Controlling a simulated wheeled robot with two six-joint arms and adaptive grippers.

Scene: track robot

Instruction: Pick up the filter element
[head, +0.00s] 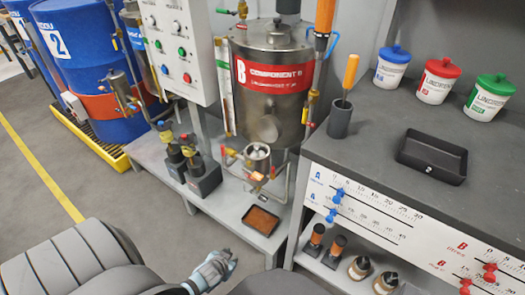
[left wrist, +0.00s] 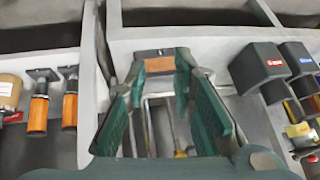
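Nothing is labelled as the filter element. Two orange-brown cylinders with black ends, which look like filter elements (head: 315,238) (head: 335,248), stand on the lower shelf under the grey bench. In the left wrist view the cylinders (left wrist: 38,108) (left wrist: 70,105) are at the left, outside my fingers. My left gripper (head: 220,266) is at the bottom of the head view, left of the cylinders and apart from them. In the left wrist view the left gripper (left wrist: 160,75) is open and empty. My right gripper is not in view.
A black tray with orange-brown contents (head: 275,231) lies on the low shelf below the steel tank (head: 270,90). Valves and pipes stand above it. Dark pump blocks (head: 200,178) are left. Jars (head: 393,66), a screwdriver holder (head: 340,118) and an empty black tray (head: 432,157) are on the bench.

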